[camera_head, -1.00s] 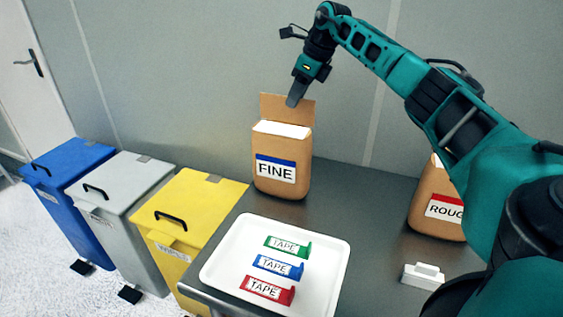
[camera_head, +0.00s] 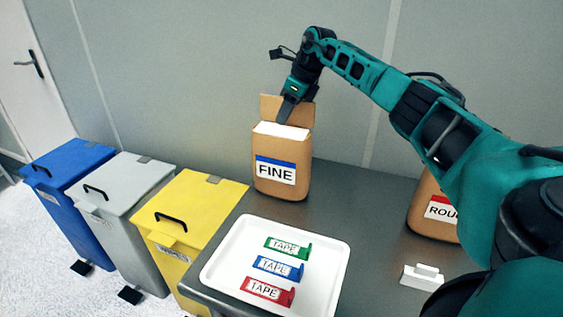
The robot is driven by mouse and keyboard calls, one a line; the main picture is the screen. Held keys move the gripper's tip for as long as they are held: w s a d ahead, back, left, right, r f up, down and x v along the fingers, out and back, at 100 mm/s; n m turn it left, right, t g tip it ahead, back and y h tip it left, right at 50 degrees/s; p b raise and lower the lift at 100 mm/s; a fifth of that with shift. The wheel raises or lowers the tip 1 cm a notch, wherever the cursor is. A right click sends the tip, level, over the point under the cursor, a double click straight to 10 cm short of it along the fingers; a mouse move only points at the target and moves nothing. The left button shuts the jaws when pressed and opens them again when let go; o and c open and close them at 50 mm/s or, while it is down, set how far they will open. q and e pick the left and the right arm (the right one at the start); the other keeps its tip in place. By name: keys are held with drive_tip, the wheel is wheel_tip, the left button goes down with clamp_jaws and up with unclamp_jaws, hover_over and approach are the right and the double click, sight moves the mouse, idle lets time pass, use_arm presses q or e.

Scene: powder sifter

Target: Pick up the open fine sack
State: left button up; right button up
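The open fine sack (camera_head: 282,153) is a brown paper sack with a white and blue FINE label. It stands upright on the grey table, with its back flap raised and white powder showing at the top. My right gripper (camera_head: 286,113) points down at the sack's open top, in front of the raised flap. Its fingertips are at the level of the powder's rim. The fingers overlap in this view, so I cannot tell whether they are open, shut or gripping the flap. My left gripper is not in view.
A brown ROUGH sack (camera_head: 428,222) stands at the right, partly behind my arm. A white tray (camera_head: 222,268) holds green, blue and red tape pieces. A small white object (camera_head: 422,277) lies near the right front. Yellow (camera_head: 205,205), grey and blue bins stand left of the table (camera_head: 345,190).

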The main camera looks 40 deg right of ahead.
drive_tip(key=shift+f, duration=0.1)
idle(0.3)
clamp_jaws()
idle(1.2)
drive_tip(key=shift+w, duration=0.1)
